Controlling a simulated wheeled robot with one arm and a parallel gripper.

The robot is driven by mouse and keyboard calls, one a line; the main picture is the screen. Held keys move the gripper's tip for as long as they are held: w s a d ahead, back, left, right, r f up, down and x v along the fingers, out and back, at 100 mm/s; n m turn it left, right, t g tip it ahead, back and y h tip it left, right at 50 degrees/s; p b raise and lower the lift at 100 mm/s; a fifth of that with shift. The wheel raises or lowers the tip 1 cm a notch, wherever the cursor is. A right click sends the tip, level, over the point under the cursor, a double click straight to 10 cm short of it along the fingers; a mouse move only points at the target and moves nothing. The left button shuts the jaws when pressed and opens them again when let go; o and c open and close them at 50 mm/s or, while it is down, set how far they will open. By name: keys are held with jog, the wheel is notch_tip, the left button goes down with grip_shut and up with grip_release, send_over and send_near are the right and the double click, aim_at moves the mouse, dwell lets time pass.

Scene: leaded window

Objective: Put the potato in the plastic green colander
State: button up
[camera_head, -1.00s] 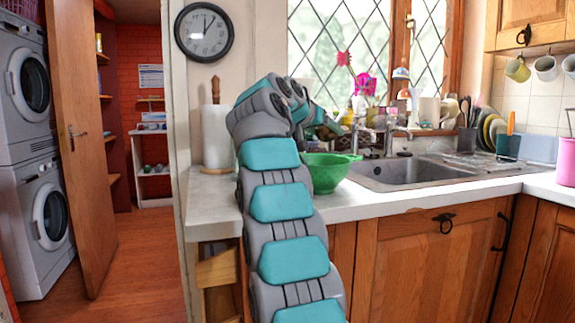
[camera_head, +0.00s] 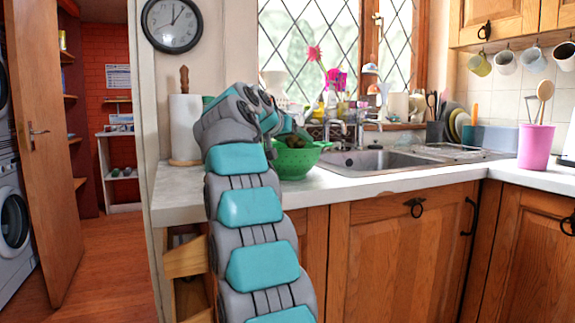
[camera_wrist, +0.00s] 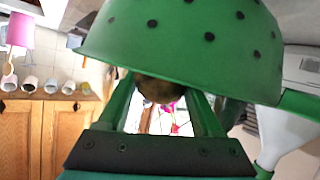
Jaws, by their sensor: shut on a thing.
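The green plastic colander (camera_head: 292,163) stands on the counter left of the sink. In the wrist view its dotted wall (camera_wrist: 190,40) fills the top of the picture. My gripper (camera_head: 295,136) is at the colander's opening, tilted down. In the wrist view its two green fingers (camera_wrist: 160,98) are shut on the brown potato (camera_wrist: 157,90). The colander's rim hides part of the potato and the fingertips. In the head view a dark brown shape shows at the colander's opening, but my arm partly covers it.
The sink (camera_head: 375,161) lies right of the colander, with taps behind it. A paper towel roll (camera_head: 185,128) stands to the left on the worktop (camera_head: 182,190). A pink utensil pot (camera_head: 536,147) stands on the right counter. The counter's front edge is close to my arm.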

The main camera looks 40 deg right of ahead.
jog(key=o, duration=1.5)
jog(key=shift+a, duration=0.1)
jog(key=v, duration=0.7)
jog(key=shift+s+a+r+b, duration=0.15)
jog(key=shift+a+r+b, duration=0.05)
jog(key=shift+a+b, duration=0.15)
jog(key=shift+d, duration=0.1)
